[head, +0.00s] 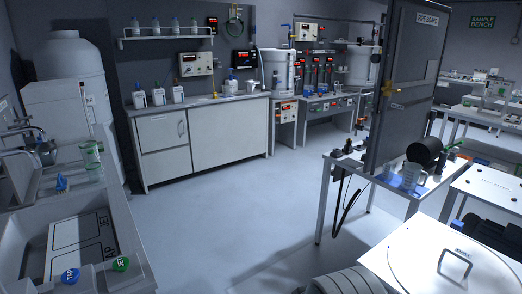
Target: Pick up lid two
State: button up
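A pale flat lid-like panel (425,268) with a dark bar handle (454,263) lies at the bottom right, cut off by the picture edge. A thin curved line runs across it, and a small label sits by the handle. Another pale flat top (488,186) with small dark markings lies just beyond it, to the right. I cannot read a "two" on either, so I cannot tell which is lid two. My gripper is not in view.
A table with a tall dark board (405,85), a clear jug (410,177) and a black cylinder (424,151) stands beyond the panel. A sink counter (122,215) runs along the left. A ribbed pale thing (347,281) is at the bottom edge. The middle floor (225,205) is clear.

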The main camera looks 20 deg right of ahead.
aim_at(426, 259)
jog(key=i+l+z, duration=0.1)
jog(key=i+z, duration=0.25)
jog(key=i, duration=0.5)
jog(key=i+j+z, duration=0.1)
jog(key=i+z, duration=0.2)
jog(key=i, duration=0.5)
jog(key=i+z, duration=0.25)
jog(key=i, duration=0.15)
jog(key=i+j+z, duration=0.15)
jog(key=i+z, duration=0.15)
jog(key=i+j+z, duration=0.25)
jog(key=i, duration=0.2)
jog(key=l+z, duration=0.1)
jog(key=z, duration=1.45)
jog(key=i+l+z, duration=0.1)
jog(key=z, duration=0.3)
jog(key=i+z, duration=0.35)
